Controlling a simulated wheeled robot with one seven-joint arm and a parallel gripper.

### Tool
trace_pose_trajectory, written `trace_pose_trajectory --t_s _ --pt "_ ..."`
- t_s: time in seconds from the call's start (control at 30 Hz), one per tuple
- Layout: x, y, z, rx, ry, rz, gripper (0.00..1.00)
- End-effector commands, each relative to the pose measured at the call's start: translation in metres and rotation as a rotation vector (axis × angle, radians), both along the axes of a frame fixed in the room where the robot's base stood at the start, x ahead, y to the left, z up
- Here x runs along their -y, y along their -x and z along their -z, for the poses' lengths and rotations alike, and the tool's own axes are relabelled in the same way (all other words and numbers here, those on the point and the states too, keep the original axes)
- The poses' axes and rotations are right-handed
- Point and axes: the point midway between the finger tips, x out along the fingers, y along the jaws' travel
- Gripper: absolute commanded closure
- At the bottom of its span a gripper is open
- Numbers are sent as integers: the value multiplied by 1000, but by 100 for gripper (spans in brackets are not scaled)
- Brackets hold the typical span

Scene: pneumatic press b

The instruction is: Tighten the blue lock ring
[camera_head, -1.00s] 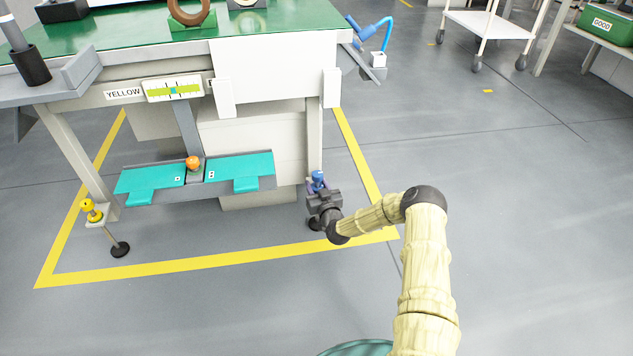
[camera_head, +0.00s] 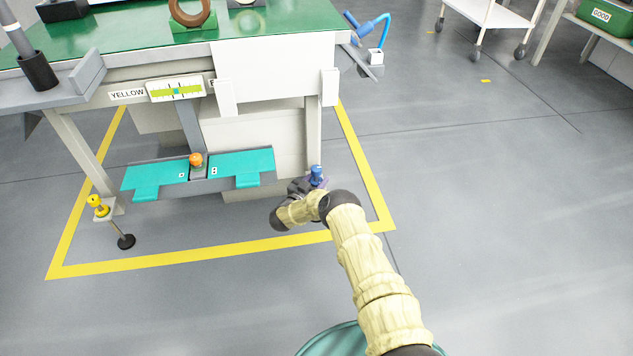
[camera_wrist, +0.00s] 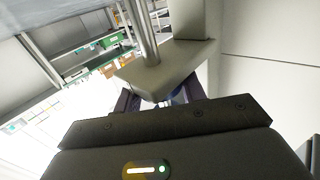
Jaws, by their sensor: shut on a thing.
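The blue lock ring (camera_head: 317,175) is on the foot of the press table's right front leg, low near the floor. My wrist hides part of the ring and foot. In the wrist view, my gripper's dark fingers (camera_wrist: 160,97) reach under a pale leg plate (camera_wrist: 165,70). A sliver of blue ring (camera_wrist: 179,97) shows between them, and the rest is hidden.
The yellow lock ring (camera_head: 99,205) is on the left front foot. A teal two-part pedal board (camera_head: 240,165) with an orange knob hangs between the legs. A level gauge (camera_head: 176,89) is above.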

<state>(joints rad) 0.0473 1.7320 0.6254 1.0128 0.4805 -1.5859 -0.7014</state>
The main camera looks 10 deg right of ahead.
Motion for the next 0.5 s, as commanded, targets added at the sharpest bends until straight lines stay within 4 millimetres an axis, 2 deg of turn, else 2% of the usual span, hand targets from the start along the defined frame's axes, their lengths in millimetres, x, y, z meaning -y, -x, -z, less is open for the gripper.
trace_pose_trajectory --t_s 0.5 --pt "-1 1 5 6 0 334 82"
